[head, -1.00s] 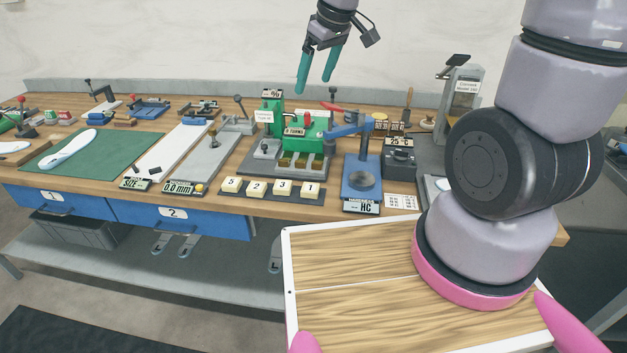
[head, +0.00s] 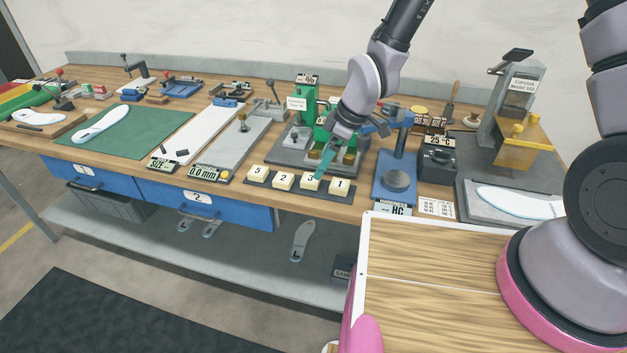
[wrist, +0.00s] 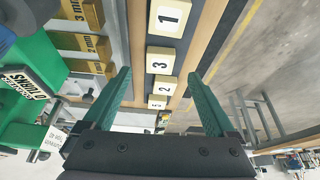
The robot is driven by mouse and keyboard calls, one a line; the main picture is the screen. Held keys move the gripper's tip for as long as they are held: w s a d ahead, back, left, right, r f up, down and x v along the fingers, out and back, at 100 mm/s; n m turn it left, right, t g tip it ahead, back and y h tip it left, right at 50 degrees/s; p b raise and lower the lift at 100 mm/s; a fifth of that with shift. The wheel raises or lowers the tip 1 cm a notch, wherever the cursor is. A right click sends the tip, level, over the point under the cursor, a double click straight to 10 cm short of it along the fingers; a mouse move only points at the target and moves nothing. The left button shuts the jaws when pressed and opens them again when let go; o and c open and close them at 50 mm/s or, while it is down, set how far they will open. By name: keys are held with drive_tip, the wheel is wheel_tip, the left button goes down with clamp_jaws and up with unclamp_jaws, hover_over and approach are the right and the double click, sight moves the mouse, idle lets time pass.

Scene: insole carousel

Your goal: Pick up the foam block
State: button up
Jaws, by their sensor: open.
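Several cream numbered blocks stand in a row on a dark strip (head: 290,195) at the bench's front edge: 5 (head: 258,174), 2 (head: 283,182), 3 (head: 310,182) and 1 (head: 341,188). The frames do not show which one the task calls the foam block. My gripper (head: 322,165) is open, its teal fingers pointing down near block 3, partly hidden by my wrist. In the wrist view the open fingers (wrist: 160,77) stand either side of the row, with block 3 (wrist: 160,61) and block 2 (wrist: 165,86) showing between them. Nothing is held.
The green gauge (head: 304,118) with its grey base stands just behind the blocks. A blue hardness press (head: 392,178) stands to the right. A grey plate (head: 232,145) and a green mat (head: 150,125) lie to the left. A wooden-topped tray (head: 430,270) is in front.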

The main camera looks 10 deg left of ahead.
sight(311, 178)
drive_tip(key=shift+a+x, duration=0.15)
drive_tip(key=shift+x, duration=1.4)
drive_tip(key=shift+a+x, duration=0.1)
drive_tip(key=shift+x, duration=1.4)
drive_tip(key=shift+r, duration=0.1)
drive_tip(key=c, duration=1.4)
